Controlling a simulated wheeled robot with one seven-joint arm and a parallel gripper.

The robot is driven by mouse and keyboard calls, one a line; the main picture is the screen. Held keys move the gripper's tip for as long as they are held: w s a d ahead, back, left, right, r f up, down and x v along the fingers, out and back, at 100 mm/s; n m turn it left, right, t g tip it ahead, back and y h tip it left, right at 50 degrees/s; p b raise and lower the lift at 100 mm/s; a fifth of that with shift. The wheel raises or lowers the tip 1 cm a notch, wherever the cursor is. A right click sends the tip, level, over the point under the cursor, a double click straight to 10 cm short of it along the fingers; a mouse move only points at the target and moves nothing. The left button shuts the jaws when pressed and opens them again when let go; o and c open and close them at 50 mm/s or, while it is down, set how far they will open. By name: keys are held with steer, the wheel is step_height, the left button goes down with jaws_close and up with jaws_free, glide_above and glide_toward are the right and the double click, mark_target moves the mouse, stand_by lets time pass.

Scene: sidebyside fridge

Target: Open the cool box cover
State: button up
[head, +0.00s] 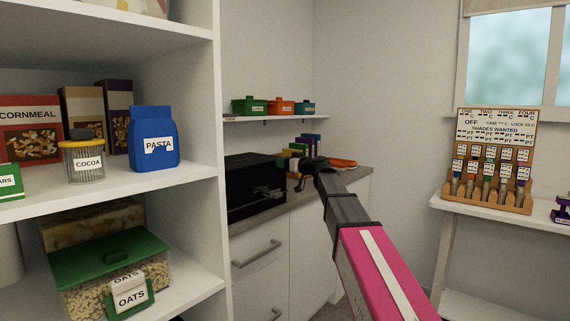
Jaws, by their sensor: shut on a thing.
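A black box (240,180), which looks like the cool box, stands on the grey counter in the head view. A small grey fitting (268,192) shows on its front. My gripper (297,181) is at the right side of the box, at the end of my pink and dark grey arm. It looks shut on the edge of the box's cover, but the contact is small and partly hidden. The cover looks down, with no gap that I can make out.
White drawers (262,262) are under the counter. Books (308,144) and an orange item (342,163) lie behind my gripper. A wall shelf (270,118) holds small bins above. A white pantry shelf (205,188) with food stands close at left. A side table (480,208) stands at right.

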steer(key=w+a+r+g+h, duration=0.2)
steer(key=a+r+h, duration=0.1)
steer(key=r, duration=0.6)
steer(key=w+a+r+g+h, duration=0.2)
steer(key=w+r+g+h, duration=0.1)
steer(key=r, duration=0.6)
steer(key=w+a+r+h, duration=0.1)
steer(key=w+a+r, duration=0.3)
steer(key=a, duration=0.2)
steer(key=w+a+r+g+h, duration=0.1)
steer(key=w+a+r, duration=0.3)
steer(key=a, duration=0.3)
steer(key=shift+w+r, duration=0.15)
steer(key=shift+w, duration=0.35)
steer(key=shift+d, duration=0.1)
steer(key=o, duration=1.3)
steer(key=shift+s, duration=0.1)
